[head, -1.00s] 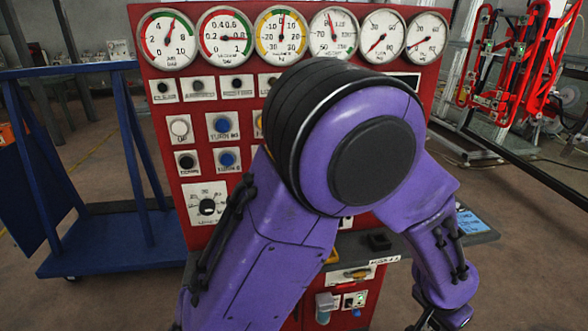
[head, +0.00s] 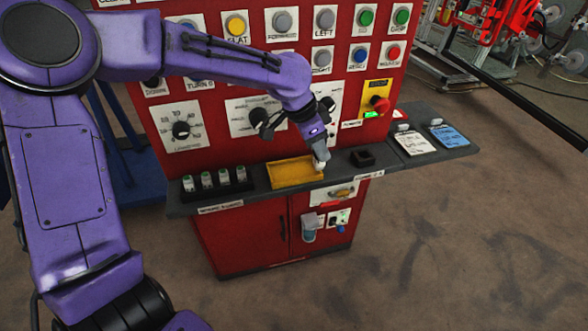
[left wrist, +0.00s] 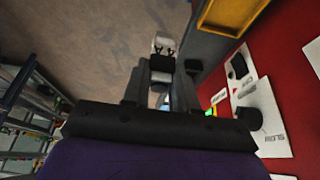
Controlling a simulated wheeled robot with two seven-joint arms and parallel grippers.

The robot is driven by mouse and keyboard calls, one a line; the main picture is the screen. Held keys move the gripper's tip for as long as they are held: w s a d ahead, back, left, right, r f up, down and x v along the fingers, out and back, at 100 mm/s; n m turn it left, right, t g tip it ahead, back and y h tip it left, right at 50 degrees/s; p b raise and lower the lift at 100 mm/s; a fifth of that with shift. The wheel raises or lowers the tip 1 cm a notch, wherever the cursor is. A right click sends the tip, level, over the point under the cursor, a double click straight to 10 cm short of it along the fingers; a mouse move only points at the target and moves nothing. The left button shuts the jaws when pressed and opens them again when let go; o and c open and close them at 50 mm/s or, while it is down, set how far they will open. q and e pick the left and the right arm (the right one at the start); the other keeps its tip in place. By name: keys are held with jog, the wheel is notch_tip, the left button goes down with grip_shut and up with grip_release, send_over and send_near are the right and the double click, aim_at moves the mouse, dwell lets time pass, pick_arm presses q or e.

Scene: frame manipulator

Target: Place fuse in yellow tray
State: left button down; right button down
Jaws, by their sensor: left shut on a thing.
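My left gripper (head: 321,158) points down at the right end of the yellow tray (head: 292,184) on the panel's grey shelf. It is shut on a small pale fuse (head: 320,166), partly hidden by the fingers. In the left wrist view the fuse (left wrist: 164,44), white with dark parts, sticks out beyond the gripper (left wrist: 161,76). The yellow tray (left wrist: 207,25) lies to its right there, and the fuse appears beside the tray rather than inside it. I cannot tell its exact height above the shelf. My right gripper is not in view.
A black rack (head: 218,190) with several fuses stands left of the tray. A black square holder (head: 362,158) sits to its right, then cards (head: 415,142) on the shelf. The red panel (head: 290,150) with knobs and buttons rises close behind.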

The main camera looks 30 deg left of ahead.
pick_arm(q)
jog(key=w+a+f+p, duration=0.1)
jog(key=w+a+f, duration=0.2)
jog(key=f, duration=0.1)
jog(key=w+a+f+p, duration=0.1)
jog(key=w+a+f, duration=0.1)
jog(key=a+f, duration=0.1)
jog(key=w+a+f+p, duration=0.1)
jog(key=w+a+f, duration=0.2)
jog(key=f, duration=0.2)
jog(key=shift+w+a+f, duration=0.15)
jog(key=shift+w+a, duration=0.05)
jog(key=shift+w, duration=0.15)
jog(key=shift+f, duration=0.15)
jog(key=shift+f, duration=0.1)
jog(key=c, duration=0.9)
grip_release()
